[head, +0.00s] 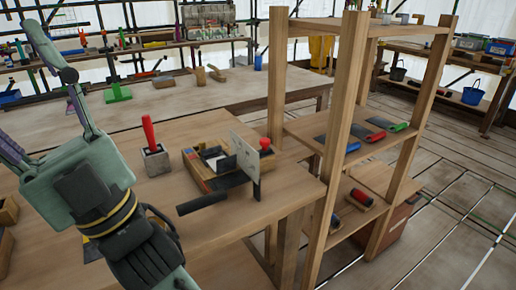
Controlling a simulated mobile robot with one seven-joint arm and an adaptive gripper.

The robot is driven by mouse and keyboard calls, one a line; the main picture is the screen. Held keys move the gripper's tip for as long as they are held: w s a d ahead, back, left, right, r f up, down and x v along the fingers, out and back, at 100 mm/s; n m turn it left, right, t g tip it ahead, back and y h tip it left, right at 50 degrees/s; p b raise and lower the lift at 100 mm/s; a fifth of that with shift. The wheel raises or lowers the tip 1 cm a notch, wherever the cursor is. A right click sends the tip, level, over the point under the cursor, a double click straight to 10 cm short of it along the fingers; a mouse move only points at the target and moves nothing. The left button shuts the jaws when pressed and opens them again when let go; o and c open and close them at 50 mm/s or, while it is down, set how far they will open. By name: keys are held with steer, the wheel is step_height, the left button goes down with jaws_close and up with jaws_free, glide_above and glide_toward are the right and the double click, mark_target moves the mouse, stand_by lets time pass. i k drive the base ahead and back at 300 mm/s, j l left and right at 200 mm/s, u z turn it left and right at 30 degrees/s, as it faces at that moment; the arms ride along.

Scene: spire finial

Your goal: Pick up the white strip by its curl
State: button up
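My gripper (38,105) is at the left of the head view, raised over the near workbench (290,192). One finger points up and left, the other runs toward the left edge and is cut off. The fingers are spread wide with nothing seen between them. A small white piece (222,162) lies in a shallow wooden box (196,176) on the bench, to the right of my gripper and well apart from it. It may be the white strip, but it is too small to tell, and I cannot make out a curl.
A pale upright plate (247,156) and a red knob (265,143) stand at the box, with a black-handled tool (202,203) in front. A red-handled tool stands in a grey block (157,160). A wooden shelf (343,100) rises at the right.

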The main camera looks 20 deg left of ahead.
mark_target(211, 155)
steer(key=i+l, duration=0.25)
steer(key=l, duration=0.2)
steer(key=i+l, duration=0.25)
steer(key=l, duration=0.15)
steer(key=i+l, duration=0.25)
steer(key=l, duration=0.2)
steer(key=l+u, duration=0.1)
steer(key=u, duration=0.35)
steer(key=i+l+u, duration=0.1)
steer(key=u, duration=0.3)
steer(key=l+u, duration=0.15)
steer(key=u, duration=0.3)
steer(key=i+u, duration=0.1)
steer(key=u, duration=0.2)
steer(key=i+u, duration=0.1)
steer(key=u, duration=0.2)
steer(key=i, duration=0.8)
